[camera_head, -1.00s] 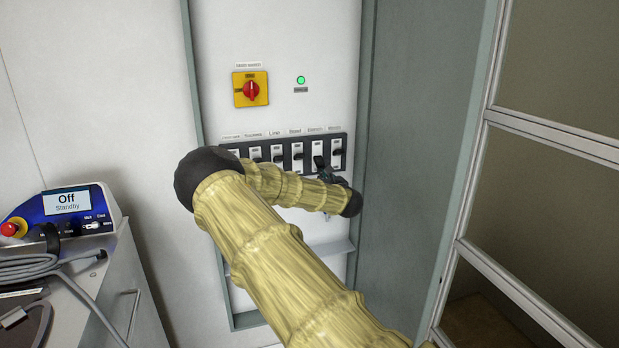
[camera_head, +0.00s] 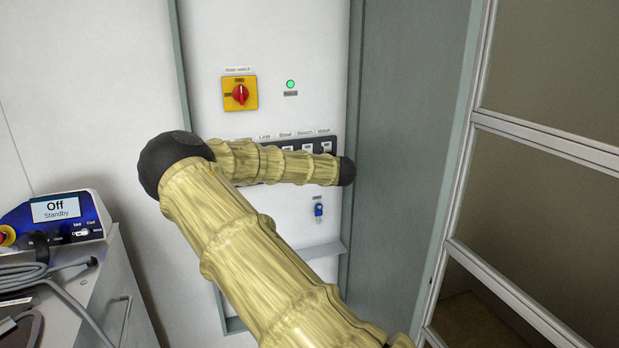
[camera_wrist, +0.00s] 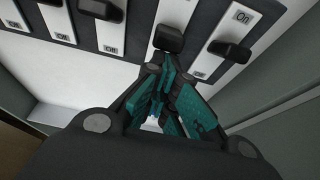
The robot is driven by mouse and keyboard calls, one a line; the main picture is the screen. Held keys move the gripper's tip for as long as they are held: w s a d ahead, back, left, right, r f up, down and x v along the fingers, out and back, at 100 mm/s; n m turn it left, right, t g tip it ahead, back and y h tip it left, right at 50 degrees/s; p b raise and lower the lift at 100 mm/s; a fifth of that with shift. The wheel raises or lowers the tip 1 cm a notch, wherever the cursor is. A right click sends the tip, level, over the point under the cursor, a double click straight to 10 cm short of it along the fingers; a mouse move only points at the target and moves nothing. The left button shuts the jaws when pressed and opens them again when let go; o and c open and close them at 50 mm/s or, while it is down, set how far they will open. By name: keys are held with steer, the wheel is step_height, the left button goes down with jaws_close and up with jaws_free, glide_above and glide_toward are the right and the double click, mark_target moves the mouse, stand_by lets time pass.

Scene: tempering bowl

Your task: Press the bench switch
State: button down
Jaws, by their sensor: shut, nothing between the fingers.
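The switch row's black strip holds several white switches with black levers. In the head view the Bench switch, which I take to be the second from the right (camera_head: 307,148), shows just above my forearm; its small label is hard to read. In the wrist view its black lever (camera_wrist: 169,38) is straight ahead of my gripper (camera_wrist: 160,68). The gripper is shut and empty, its teal and black fingers pointing at the panel just below that lever. Whether they touch it I cannot tell. In the head view my arm hides the gripper.
The rightmost switch lever (camera_wrist: 230,51) is close on the right. A red rotary knob on a yellow plate (camera_head: 240,93) and a green lamp (camera_head: 290,84) sit above the row. A blue control box (camera_head: 58,215) reads Off, Standby.

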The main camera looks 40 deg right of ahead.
steer(key=shift+r, duration=0.25)
steer(key=shift+r+p, duration=0.35)
steer(key=shift+r, duration=0.3)
